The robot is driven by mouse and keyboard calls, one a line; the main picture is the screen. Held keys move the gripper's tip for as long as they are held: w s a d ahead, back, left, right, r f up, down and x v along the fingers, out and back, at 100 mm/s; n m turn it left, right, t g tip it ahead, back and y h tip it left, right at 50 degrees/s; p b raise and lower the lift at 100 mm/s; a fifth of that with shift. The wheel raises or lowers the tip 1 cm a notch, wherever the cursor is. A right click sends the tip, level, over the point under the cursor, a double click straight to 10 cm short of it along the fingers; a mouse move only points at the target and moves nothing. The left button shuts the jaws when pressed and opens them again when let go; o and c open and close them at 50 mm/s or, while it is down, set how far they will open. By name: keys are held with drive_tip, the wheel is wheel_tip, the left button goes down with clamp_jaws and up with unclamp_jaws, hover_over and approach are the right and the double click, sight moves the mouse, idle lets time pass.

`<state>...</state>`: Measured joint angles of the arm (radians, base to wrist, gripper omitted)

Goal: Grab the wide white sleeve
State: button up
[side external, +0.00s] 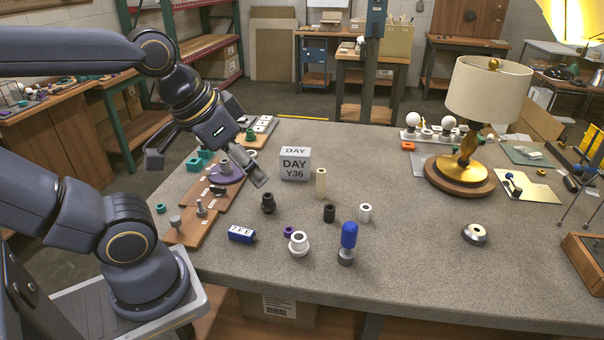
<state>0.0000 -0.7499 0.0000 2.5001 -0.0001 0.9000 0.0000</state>
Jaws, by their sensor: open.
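A wide white sleeve-like part (298,245) with a broad collar and a dark opening at the top stands on the grey table, front of centre. A smaller, plain white sleeve (365,213) with a dark bore stands upright farther right. My gripper (208,172) is open, with its fingers spread wide above the wooden part boards at the left. It is up and to the left of both white parts, apart from them. I see nothing held between the fingers.
A black socket-like part (268,203), a black sleeve (329,213), a tan post (321,184) and a blue-handled tool (348,243) stand near the white parts. A DAY block (295,164) is behind. A lamp (485,100) stands at the right. The front right tabletop is mostly clear.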

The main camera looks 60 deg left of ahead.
drive_tip(key=shift+w, duration=0.1)
drive_tip(key=w+r+t, duration=0.2)
drive_tip(key=w+r, duration=0.2)
drive_tip(key=n+g, duration=0.1)
drive_tip(key=g, duration=0.2)
hover_over(365, 207)
drive_tip(key=s, duration=0.6)
wheel_tip(365, 207, down, 19)
drive_tip(key=x, duration=1)
drive_tip(key=shift+w+f, duration=0.1)
drive_tip(key=shift+w, duration=0.05)
drive_tip(key=x, duration=0.5)
drive_tip(key=shift+f, duration=0.35)
